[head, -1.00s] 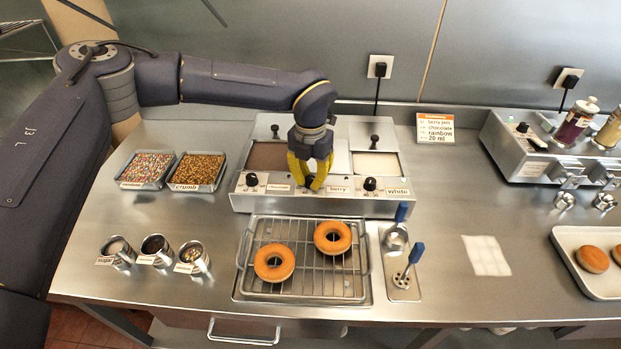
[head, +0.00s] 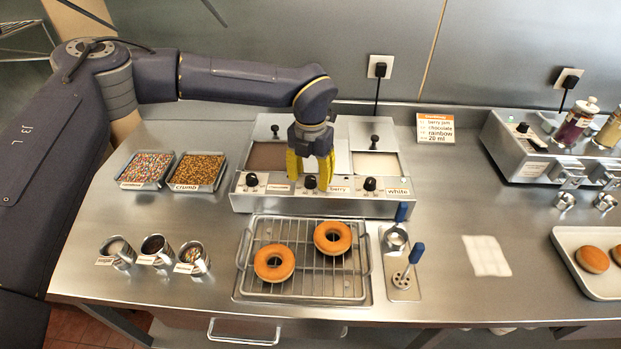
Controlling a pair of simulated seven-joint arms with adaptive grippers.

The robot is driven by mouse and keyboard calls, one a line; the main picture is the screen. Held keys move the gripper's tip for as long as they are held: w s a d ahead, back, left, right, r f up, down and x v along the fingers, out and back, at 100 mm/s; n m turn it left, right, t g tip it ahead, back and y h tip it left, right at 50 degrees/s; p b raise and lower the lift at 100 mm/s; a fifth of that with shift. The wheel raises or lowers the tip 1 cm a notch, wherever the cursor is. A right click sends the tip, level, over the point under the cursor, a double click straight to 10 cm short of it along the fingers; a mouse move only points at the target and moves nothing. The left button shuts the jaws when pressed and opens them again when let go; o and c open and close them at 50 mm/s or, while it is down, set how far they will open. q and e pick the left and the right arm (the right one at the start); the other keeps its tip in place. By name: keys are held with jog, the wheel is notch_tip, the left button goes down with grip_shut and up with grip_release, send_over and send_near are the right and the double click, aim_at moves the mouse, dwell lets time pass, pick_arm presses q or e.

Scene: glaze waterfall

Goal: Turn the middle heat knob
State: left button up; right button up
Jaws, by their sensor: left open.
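The glaze warmer (head: 238,203) stands at the back of the counter with three black heat knobs on its front. The middle heat knob (head: 310,183) sits between the chocolate and berry labels. The left knob (head: 251,180) and the right knob (head: 370,184) are to its sides. My left gripper (head: 311,182) has yellow fingers, points down and is open. Its fingers stand apart on both sides of the middle knob; I cannot tell whether they touch it. The gripper hides the middle of the warmer's top. My right gripper is not in view.
Two donuts (head: 274,263) lie on a wire rack (head: 320,281) in front of the warmer. Topping trays (head: 198,171) and small cups (head: 193,257) are to the left. A recipe card (head: 435,128) stands behind.

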aim_at(310, 178)
pick_arm(q)
notch_tip(310, 178, up, 11)
dwell(0.5)
jog(key=shift+r, duration=0.1)
